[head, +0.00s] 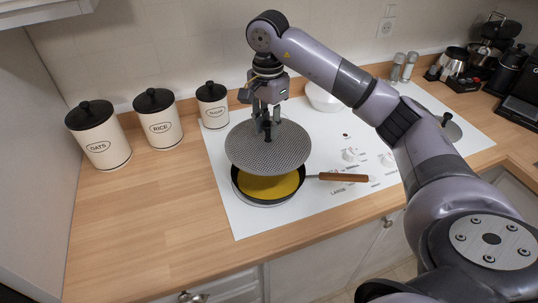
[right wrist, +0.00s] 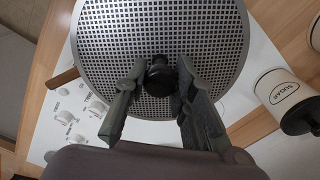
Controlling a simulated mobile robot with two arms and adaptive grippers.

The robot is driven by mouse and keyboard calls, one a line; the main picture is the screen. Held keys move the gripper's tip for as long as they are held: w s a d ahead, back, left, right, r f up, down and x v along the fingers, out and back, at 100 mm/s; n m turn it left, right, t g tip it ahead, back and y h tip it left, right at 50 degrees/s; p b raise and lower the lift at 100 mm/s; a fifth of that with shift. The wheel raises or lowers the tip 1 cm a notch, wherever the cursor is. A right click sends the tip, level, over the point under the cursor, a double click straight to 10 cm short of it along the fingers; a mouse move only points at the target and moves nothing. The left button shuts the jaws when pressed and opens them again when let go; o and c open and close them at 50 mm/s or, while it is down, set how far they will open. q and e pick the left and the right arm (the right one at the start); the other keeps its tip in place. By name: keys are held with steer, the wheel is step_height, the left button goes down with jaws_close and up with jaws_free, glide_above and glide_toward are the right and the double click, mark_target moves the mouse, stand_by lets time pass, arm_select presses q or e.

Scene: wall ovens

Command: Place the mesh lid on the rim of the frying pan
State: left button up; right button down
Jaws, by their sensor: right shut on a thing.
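The mesh lid (head: 262,150) is a round grey perforated disc with a dark knob in its middle. My right gripper (head: 266,128) is shut on that knob and holds the lid above the frying pan (head: 235,184). The pan is dark with a brown wooden handle (head: 345,178) pointing right and has yellow contents. The lid hides the back of the pan; its front rim shows below the lid. In the right wrist view the gripper (right wrist: 160,85) has its fingers on both sides of the knob, with the lid (right wrist: 110,40) filling the top. My left gripper is not in view.
The pan stands on a white cooktop (head: 230,222) with knobs (head: 350,155) to its right. Several canisters (head: 98,133) stand at the left and back. A white bowl (head: 322,98) is behind my right arm. The wooden counter (head: 150,220) at front left is clear.

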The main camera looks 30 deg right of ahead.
mark_target(268, 140)
step_height(268, 140, down, 6)
steer(key=shift+r+p, duration=0.2)
steer(key=shift+p, duration=0.4)
step_height(268, 140, down, 4)
steer(key=shift+f+p, duration=0.1)
steer(key=shift+p, duration=0.4)
steer(key=c, duration=1.3)
jaws_free()
steer(key=shift+c, duration=0.2)
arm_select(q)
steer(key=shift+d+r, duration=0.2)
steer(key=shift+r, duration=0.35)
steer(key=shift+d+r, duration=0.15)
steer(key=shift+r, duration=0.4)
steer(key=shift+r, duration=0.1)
